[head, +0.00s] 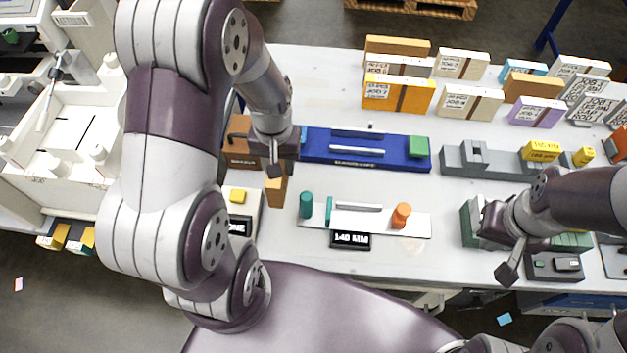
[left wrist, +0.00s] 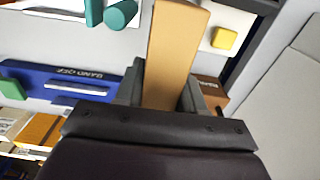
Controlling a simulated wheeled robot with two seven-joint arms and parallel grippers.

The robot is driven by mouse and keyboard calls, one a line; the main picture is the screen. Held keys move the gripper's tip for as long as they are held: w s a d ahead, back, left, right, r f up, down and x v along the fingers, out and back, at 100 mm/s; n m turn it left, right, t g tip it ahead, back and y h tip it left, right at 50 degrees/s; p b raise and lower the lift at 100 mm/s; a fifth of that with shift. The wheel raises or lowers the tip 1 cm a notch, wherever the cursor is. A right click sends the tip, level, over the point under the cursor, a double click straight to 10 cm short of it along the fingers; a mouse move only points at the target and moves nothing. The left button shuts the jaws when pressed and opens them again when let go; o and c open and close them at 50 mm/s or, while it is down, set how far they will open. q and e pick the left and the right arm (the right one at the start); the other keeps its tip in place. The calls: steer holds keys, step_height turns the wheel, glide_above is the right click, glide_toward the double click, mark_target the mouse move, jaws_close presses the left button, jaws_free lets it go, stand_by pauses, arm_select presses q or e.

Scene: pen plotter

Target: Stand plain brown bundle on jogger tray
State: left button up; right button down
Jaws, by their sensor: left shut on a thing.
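My left gripper (head: 276,170) points down and is shut on a plain brown bundle (head: 276,192), a narrow block held upright with its lower part showing. In the left wrist view the bundle (left wrist: 178,50) stands out between the two dark fingers. Its upper part is hidden by the gripper in the head view. No label in view names the jogger tray, so I cannot tell for sure which it is; a white plate (head: 375,222) with a teal peg and an orange peg lies right of the bundle. My right gripper (head: 488,222) is over a green fixture (head: 467,228); its fingers are unclear.
A blue station (head: 400,160) with a green block lies behind the plate. A brown box (head: 240,150) and a base with a yellow button (head: 237,195) are beside the left gripper. Labelled paper packs (head: 398,95) fill the back right. A 140 MM display (head: 350,240) fronts the plate.

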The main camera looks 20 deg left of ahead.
arm_select(q)
step_height(320, 180, down, 9)
steer(key=shift+w+d+f, duration=0.1)
steer(key=shift+w, duration=0.1)
steer(key=shift+b, duration=0.3)
steer(key=o, duration=1.1)
steer(key=shift+f, duration=0.1)
